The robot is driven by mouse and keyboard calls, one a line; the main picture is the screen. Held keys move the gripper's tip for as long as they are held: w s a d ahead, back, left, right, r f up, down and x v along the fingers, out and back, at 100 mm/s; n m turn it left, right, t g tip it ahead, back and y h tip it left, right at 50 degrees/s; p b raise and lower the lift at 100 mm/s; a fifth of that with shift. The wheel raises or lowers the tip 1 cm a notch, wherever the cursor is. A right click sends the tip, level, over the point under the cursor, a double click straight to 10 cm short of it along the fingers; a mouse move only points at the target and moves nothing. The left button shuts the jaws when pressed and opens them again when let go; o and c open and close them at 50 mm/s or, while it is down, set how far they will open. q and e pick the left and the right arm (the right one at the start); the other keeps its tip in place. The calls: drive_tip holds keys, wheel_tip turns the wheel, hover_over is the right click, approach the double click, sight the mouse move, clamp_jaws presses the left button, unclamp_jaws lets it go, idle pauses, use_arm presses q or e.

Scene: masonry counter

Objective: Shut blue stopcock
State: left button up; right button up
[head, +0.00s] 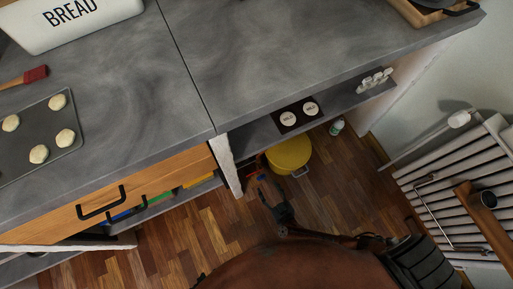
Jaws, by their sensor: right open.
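A small blue piece (262,177), which looks like the blue stopcock, shows low under the counter, just beyond my right gripper. Orange-red bits sit close beside it. It is too small and dark to tell how its handle is turned. My right gripper (272,196) is open, with its dark fingers pointing up the picture toward the blue piece. I see nothing between the fingers, and I cannot tell whether a finger touches the blue piece. My left gripper is not in view.
A yellow pot (289,154) stands right of the blue piece. A white counter leg (226,163) is close on the left. The grey countertop (290,45) and a lower shelf (345,98) overhang. A brown rounded surface (290,267) fills the bottom; a radiator (455,190) is at right.

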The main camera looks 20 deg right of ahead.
sight(261, 179)
use_arm(q)
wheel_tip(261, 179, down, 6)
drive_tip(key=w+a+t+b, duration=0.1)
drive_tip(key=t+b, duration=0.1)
drive_tip(key=b, duration=0.2)
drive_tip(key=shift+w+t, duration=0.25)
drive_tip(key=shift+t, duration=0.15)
use_arm(e)
drive_tip(key=x, duration=0.8)
drive_tip(key=shift+a+f, duration=0.1)
drive_tip(key=shift+f, duration=0.1)
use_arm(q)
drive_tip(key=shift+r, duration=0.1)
use_arm(e)
drive_tip(key=shift+c, duration=0.7)
drive_tip(key=shift+s, duration=0.1)
drive_tip(key=c, duration=1)
drive_tip(key=shift+a, duration=0.2)
drive_tip(key=shift+d, duration=0.15)
